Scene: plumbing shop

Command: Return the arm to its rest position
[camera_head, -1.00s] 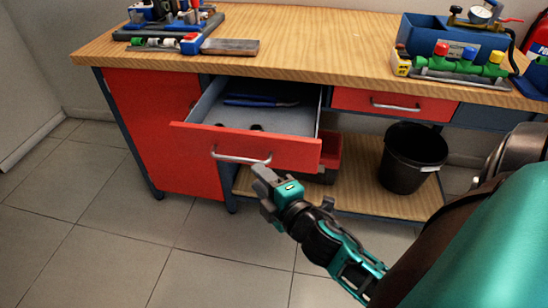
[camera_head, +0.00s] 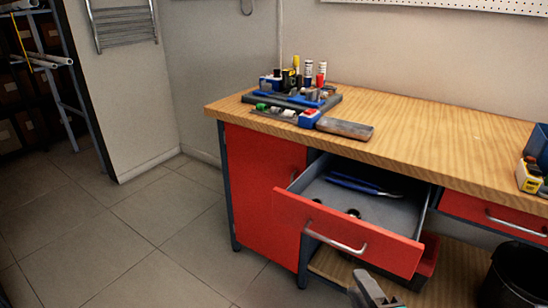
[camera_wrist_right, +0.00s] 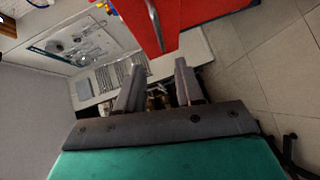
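My right gripper (camera_head: 368,288) shows at the bottom edge of the head view, in front of and below the handle (camera_head: 336,238) of an open red drawer (camera_head: 385,246). The rest of that arm is out of the head view. In the right wrist view, the two grey fingers of my right gripper (camera_wrist_right: 158,88) stand apart with nothing held between them. The red drawer front and its handle (camera_wrist_right: 153,24) show beyond the fingertips, apart from them. My left gripper is in neither current view.
The wooden workbench (camera_head: 430,130) carries a tool tray (camera_head: 330,98) and a grey flat tool (camera_head: 345,128). Blue-handled pliers (camera_head: 360,184) lie in the pulled-out drawer. A black bucket (camera_head: 518,275) stands lower right. The tiled floor (camera_head: 130,235) at left is clear.

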